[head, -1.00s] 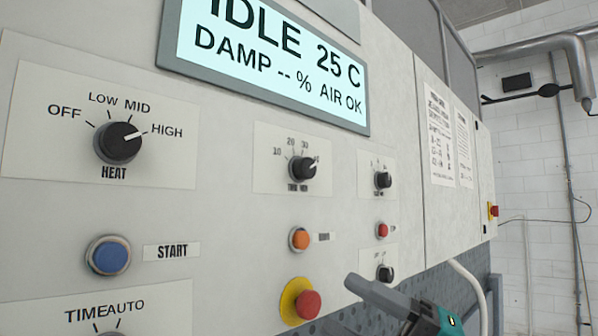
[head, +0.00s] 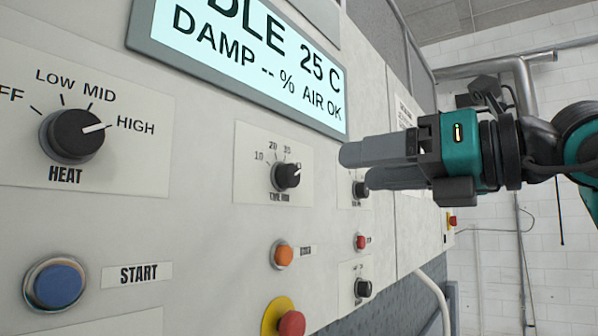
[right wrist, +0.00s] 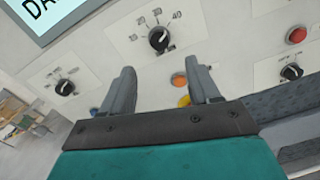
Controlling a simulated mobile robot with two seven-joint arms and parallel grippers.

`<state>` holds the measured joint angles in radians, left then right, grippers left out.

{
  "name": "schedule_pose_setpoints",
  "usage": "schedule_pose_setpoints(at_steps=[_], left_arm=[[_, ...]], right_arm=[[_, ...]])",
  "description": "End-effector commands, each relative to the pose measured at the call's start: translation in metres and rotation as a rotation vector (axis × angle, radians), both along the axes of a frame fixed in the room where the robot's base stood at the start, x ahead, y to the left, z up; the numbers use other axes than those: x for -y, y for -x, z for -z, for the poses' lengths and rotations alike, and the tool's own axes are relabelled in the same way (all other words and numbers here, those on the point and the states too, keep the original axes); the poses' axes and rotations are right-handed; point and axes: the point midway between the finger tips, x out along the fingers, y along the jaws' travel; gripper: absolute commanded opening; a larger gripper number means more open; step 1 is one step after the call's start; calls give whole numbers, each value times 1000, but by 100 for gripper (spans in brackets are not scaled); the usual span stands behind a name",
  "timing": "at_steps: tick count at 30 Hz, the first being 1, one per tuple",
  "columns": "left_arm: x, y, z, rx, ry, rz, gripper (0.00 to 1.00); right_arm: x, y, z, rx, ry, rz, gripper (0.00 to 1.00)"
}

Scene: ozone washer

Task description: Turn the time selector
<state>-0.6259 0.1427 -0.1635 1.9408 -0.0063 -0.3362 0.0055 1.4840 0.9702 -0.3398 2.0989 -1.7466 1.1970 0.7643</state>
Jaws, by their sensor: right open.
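The time selector (head: 286,176) is a black round knob with a white pointer on a pale plate marked TIME MIN. Its pointer aims to the upper right, towards the last mark of its scale. It also shows in the right wrist view (right wrist: 159,39), ahead of the fingers and roughly between them. My right gripper (head: 354,167) is open and empty, right of the selector and apart from it. Its two fingers also show spread in the right wrist view (right wrist: 164,84). My left gripper is not in view.
The HEAT knob (head: 75,135) and blue START button (head: 54,285) are at left. Below the selector are an orange button (head: 283,254) and a red emergency button (head: 291,324). A smaller knob (head: 361,189) is partly hidden behind my right gripper. The display (head: 250,60) is above.

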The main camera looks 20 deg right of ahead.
Motion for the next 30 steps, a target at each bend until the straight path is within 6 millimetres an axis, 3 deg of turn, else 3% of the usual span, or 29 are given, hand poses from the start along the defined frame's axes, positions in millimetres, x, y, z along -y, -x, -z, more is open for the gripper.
schedule_pose_setpoints(at_steps=[9, 15, 28, 30], left_arm=[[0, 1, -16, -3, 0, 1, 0], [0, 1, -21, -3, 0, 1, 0], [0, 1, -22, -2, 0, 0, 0], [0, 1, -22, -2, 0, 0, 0]], right_arm=[[-41, -54, -2, -2, -2, -6, 61], [-57, -75, -1, -2, -3, -5, 61], [-63, -83, 0, -1, -1, -3, 61], [-63, -83, 0, -1, -1, -3, 54]])
